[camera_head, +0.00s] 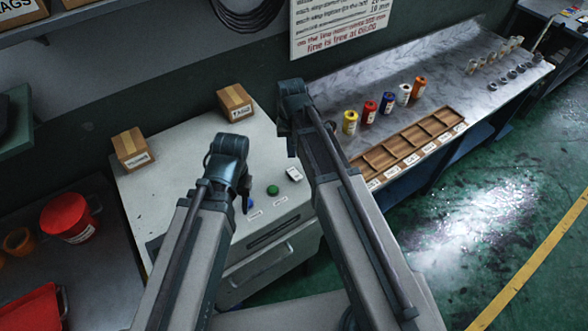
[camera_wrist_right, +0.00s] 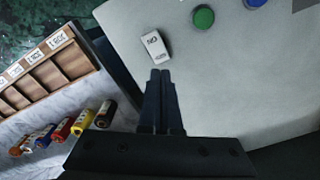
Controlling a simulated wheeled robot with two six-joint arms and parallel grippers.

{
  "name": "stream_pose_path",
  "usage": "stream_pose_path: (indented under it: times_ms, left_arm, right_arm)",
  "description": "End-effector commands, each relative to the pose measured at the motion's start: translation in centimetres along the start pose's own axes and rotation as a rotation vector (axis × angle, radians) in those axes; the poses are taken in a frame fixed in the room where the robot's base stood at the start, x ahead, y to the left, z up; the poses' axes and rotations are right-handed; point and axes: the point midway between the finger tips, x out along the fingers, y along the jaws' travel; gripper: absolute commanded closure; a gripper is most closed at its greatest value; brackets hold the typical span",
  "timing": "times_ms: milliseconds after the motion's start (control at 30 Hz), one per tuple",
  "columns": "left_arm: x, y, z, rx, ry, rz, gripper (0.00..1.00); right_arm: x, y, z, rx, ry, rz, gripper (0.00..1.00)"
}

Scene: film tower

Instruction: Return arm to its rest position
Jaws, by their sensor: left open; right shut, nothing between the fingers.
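My right gripper (camera_wrist_right: 160,75) is shut and empty in the right wrist view. It is above the pale cabinet top (camera_wrist_right: 240,90), close to a small white labelled block (camera_wrist_right: 154,45). In the head view, the right arm's wrist hides most of that gripper (camera_head: 292,151). My left gripper (camera_head: 246,198) is open, mostly hidden behind its own wrist, over the same cabinet near a blue button (camera_head: 250,204). A green button (camera_head: 272,190) lies to the right of the blue one. The white block (camera_head: 293,174) is beside the right arm.
Two cardboard boxes (camera_head: 235,102) (camera_head: 132,148) stand on the cabinet. To the right, a marble bench holds several coloured film canisters (camera_head: 369,113) and a wooden compartment tray (camera_head: 361,166). A red bucket (camera_head: 68,219) stands at left. Green floor is open at right.

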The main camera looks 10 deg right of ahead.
Motion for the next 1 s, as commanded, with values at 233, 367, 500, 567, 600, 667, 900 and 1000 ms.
stream_pose_path:
  times_ms: [233,367,500,567,600,667,900,1000]
  left_arm:
    - [0.5,0.0,0.0,0.000,0.000,0.000,0.56]
    - [2.8,0.3,-0.2,0.001,0.000,0.000,0.56]
    - [5.2,0.5,-0.3,0.003,0.000,-0.001,0.56]
    - [6.0,0.6,-0.3,0.004,0.000,-0.001,0.56]
    - [6.3,0.6,-0.4,0.004,0.000,-0.001,0.56]
    - [6.7,0.6,-0.4,0.005,0.000,-0.001,0.56]
    - [6.6,0.6,-0.4,0.005,0.000,-0.001,0.56]
    - [6.6,0.6,-0.4,0.005,0.000,-0.001,0.56]
  right_arm:
    - [0.5,-0.2,0.7,-0.014,-0.001,0.003,1.00]
    - [2.8,-1.7,5.5,-0.130,-0.010,0.027,1.00]
    - [5.2,-3.0,11.7,-0.301,-0.022,0.067,1.00]
    - [5.9,-3.3,13.7,-0.362,-0.027,0.082,1.00]
    - [6.3,-3.5,14.7,-0.396,-0.029,0.089,1.00]
    - [6.6,-3.5,15.8,-0.434,-0.032,0.099,1.00]
    - [6.5,-3.7,16.5,-0.469,-0.036,0.108,1.00]
    - [6.5,-3.7,16.5,-0.469,-0.036,0.108,1.00]
